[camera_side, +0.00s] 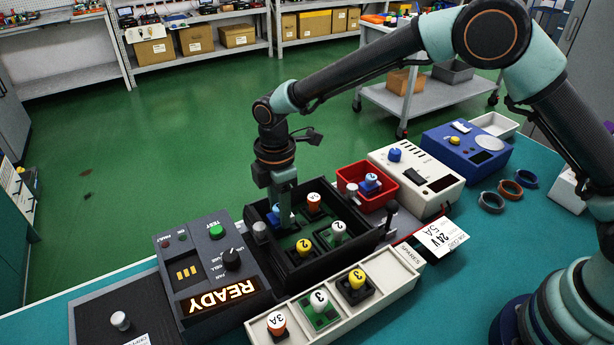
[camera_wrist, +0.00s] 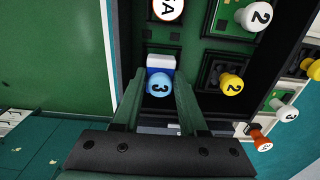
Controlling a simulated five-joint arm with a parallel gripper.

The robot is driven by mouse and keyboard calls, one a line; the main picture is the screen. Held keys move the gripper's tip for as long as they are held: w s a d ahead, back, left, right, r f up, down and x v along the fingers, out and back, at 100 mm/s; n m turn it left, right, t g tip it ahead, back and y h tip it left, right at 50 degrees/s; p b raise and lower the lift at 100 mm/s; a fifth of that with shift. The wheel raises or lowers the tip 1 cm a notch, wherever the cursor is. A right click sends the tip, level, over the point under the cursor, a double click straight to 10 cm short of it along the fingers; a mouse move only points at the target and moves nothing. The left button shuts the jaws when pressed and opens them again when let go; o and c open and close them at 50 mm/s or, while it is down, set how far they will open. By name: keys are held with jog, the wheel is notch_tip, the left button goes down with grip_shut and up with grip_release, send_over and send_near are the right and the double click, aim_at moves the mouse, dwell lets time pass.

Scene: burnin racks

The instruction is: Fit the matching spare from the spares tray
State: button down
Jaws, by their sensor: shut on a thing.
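My gripper (camera_side: 284,215) is shut on a blue-topped module marked 3 (camera_wrist: 158,84), at the far left position of the black rack (camera_side: 318,262). In the side view my finger mostly hides this module; I cannot tell whether it is fully seated. The rack also holds an orange-and-white module (camera_side: 314,199), a white one marked 2 (camera_side: 338,228) and a yellow one marked 2 (camera_side: 304,245). The beige spares tray (camera_side: 402,284) in front holds an orange-and-white module marked 3A (camera_side: 277,322), a white one marked 3 (camera_side: 319,300) and a yellow one marked 3 (camera_side: 357,279).
A red bin (camera_side: 385,196) behind the rack holds a blue-topped module (camera_side: 372,180). A grey panel (camera_side: 207,260) with a lit READY sign stands left of the rack. A black lever (camera_side: 391,212) rises at the rack's right. A 24 V 5A card (camera_side: 436,239) is beside the tray.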

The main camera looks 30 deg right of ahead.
jog(key=shift+f, duration=0.5)
dwell(0.9)
jog(key=shift+c, duration=1.8)
grip_release()
jog(key=shift+r, duration=0.15)
jog(key=shift+r, duration=2.35)
jog(key=shift+r, duration=0.1)
jog(key=shift+r, duration=1.9)
